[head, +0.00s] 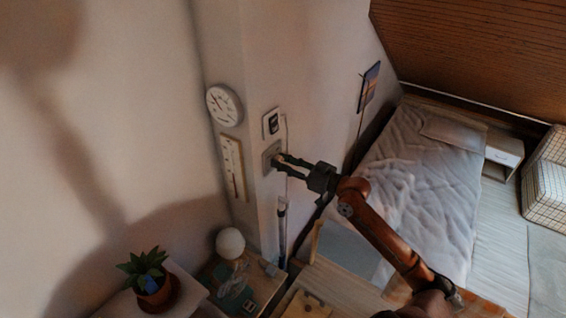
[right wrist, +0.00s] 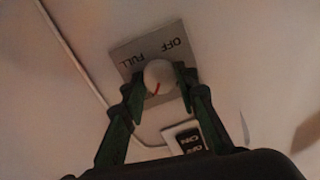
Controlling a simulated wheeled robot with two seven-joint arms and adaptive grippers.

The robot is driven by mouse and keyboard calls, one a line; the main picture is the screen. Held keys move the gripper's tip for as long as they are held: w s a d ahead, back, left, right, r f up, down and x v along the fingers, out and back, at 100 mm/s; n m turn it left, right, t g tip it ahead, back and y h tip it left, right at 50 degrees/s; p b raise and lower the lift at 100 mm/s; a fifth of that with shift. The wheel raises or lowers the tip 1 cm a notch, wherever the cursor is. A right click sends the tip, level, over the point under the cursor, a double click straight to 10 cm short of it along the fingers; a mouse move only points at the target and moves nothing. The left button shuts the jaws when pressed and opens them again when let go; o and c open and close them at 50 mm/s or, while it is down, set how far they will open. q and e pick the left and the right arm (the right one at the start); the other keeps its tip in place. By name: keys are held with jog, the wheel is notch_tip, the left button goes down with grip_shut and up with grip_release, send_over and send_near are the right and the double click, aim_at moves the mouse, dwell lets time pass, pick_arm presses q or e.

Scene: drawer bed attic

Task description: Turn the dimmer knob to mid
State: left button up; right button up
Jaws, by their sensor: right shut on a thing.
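The dimmer knob (right wrist: 159,76) is a round white knob with a red mark, on a grey plate (right wrist: 124,52) fixed to the wall and lettered OFF and FULL. In the right wrist view the red mark points down and slightly left, away from the lettering. My right gripper (right wrist: 160,84) has its green fingers closed on either side of the knob. In the head view my right gripper (head: 279,158) reaches the grey plate (head: 267,152) from the right and its fingers hide most of the knob. My left gripper is not in view.
A white switch with a dark label (head: 271,123) sits close above the plate. A round dial (head: 224,105) and a thermometer-like strip (head: 233,168) hang to the left. Below are a lamp (head: 230,242) and a potted plant (head: 148,275). A bed (head: 425,190) stands right.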

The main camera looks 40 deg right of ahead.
jog(key=shift+m, duration=0.4)
jog(key=o, duration=1.2)
jog(key=shift+c, duration=0.2)
jog(key=shift+s, duration=0.1)
jog(key=v, duration=1.2)
jog(key=shift+d, duration=0.1)
jog(key=shift+r, duration=0.15)
